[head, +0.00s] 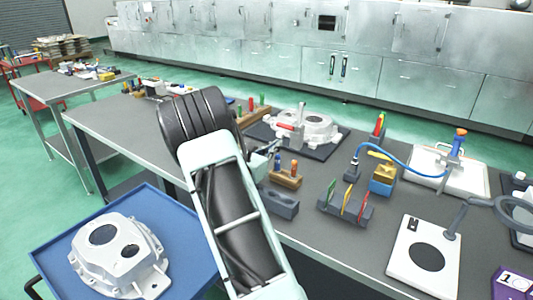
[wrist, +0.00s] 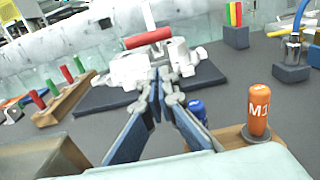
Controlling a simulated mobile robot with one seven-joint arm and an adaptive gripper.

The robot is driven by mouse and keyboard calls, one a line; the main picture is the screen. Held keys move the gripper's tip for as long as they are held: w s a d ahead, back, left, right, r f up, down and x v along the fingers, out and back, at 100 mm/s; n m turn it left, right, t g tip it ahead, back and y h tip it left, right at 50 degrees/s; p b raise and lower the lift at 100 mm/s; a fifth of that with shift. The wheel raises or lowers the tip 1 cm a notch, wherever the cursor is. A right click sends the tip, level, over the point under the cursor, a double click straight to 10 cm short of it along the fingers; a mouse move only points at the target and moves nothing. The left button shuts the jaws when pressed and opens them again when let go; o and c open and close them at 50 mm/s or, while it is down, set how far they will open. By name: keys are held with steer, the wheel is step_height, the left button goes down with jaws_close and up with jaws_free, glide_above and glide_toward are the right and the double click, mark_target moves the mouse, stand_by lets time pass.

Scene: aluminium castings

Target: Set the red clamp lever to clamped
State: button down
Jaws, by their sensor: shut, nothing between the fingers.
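The red clamp lever (wrist: 147,38) lies nearly level across the top of the white casting fixture in the wrist view, tilted slightly up to the right. In the head view the red lever (head: 286,127) shows small beside an upright pale post. The white casting (head: 318,126) sits on a dark base plate (head: 335,146). My gripper (wrist: 160,72) is shut and empty, its fingertips overlapping the near side of the casting in the wrist view, below the lever. Whether the tips touch anything cannot be told. In the head view my gripper (head: 272,147) is partly hidden by my arm.
An orange M1 tool (wrist: 259,112) stands in a wooden block close to the right of my gripper. A wooden rack (wrist: 65,103) with coloured handles is to the left. A blue hose (head: 400,163) and several tool holders stand right of the fixture on the bench.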

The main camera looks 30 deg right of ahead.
mark_target(286, 126)
steer(key=d+r, duration=0.1)
steer(key=w+d+r, duration=0.1)
steer(key=r, duration=0.1)
steer(key=shift+d, duration=0.3)
steer(key=shift+r+p, duration=0.1)
steer(key=shift+p, duration=0.3)
steer(key=shift+r+y+p, duration=0.35)
steer(key=shift+y+p, duration=0.05)
steer(key=shift+p, duration=0.35)
steer(key=shift+d+r+p, duration=0.1)
steer(key=shift+r+p, duration=0.15)
steer(key=shift+p, duration=0.2)
steer(key=shift+w+d+r+y+p, duration=0.1)
steer(key=shift+r+y+p, duration=0.2)
steer(key=shift+p, duration=0.3)
steer(key=shift+d+r+y+p, duration=0.1)
steer(key=shift+r+y+p, duration=0.2)
steer(key=shift+p, duration=0.35)
